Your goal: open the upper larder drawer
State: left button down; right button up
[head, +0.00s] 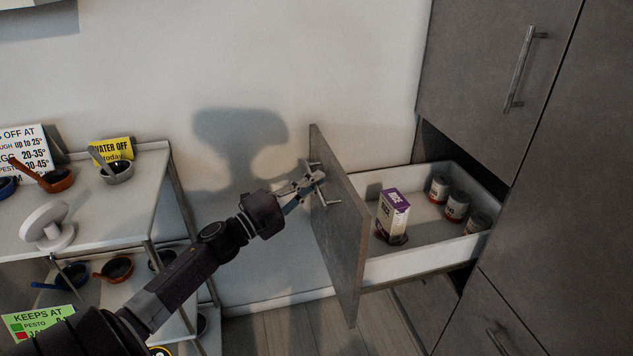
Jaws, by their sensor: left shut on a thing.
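The upper larder drawer (337,230) stands pulled out from the grey larder cabinet on the right. Its grey front faces left and its white inside shows. A rice box (393,214) stands in it near the front, and several small cans (456,205) stand near the back right. My left gripper (316,180) is at the outer face of the drawer front, shut on the drawer's bar handle (322,194). The fingers hide part of the handle. My right gripper is not in view.
A white shelf unit (110,215) with pans and signs stands at the left, close beside my left arm. A tall door with a handle (519,68) is above the drawer, and another drawer handle (497,341) is below. Floor shows under the open drawer.

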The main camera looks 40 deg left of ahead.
pick_arm(q)
jog(key=c, duration=2)
grip_release()
jog(key=shift+c, duration=0.2)
jog(key=shift+s, duration=0.1)
jog(key=v, duration=0.7)
jog(key=shift+f, duration=0.15)
jog(key=shift+s, duration=0.2)
